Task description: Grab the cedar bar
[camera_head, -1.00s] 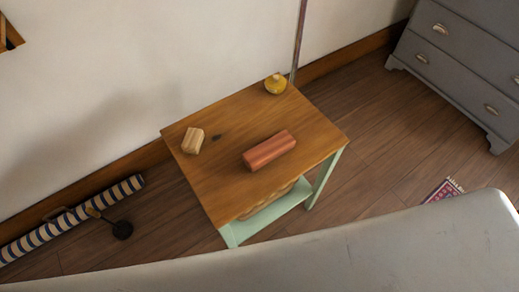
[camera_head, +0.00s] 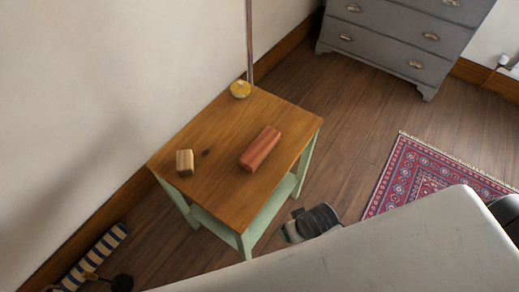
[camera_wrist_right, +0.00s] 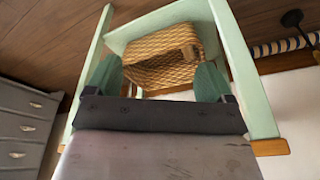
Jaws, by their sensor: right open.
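The reddish-brown wooden bar (camera_head: 260,148), which I take as the cedar bar, lies flat on the brown tabletop (camera_head: 218,198), right of its middle. In the head view, my right gripper (camera_head: 288,232) is beside the table's near right side, lower than the top and apart from the bar. In the right wrist view, the right gripper (camera_wrist_right: 160,82) has its two greenish fingers spread, nothing between them, facing the table's lower part. The bar does not show there. My left gripper is in neither view.
A pale wooden block (camera_head: 185,162) and a round yellow item (camera_head: 240,89) share the tabletop. A woven basket (camera_wrist_right: 150,72) sits under the top between pale green legs. A grey dresser (camera_head: 400,38) and a patterned rug (camera_head: 425,175) are to the right. A wall borders the left.

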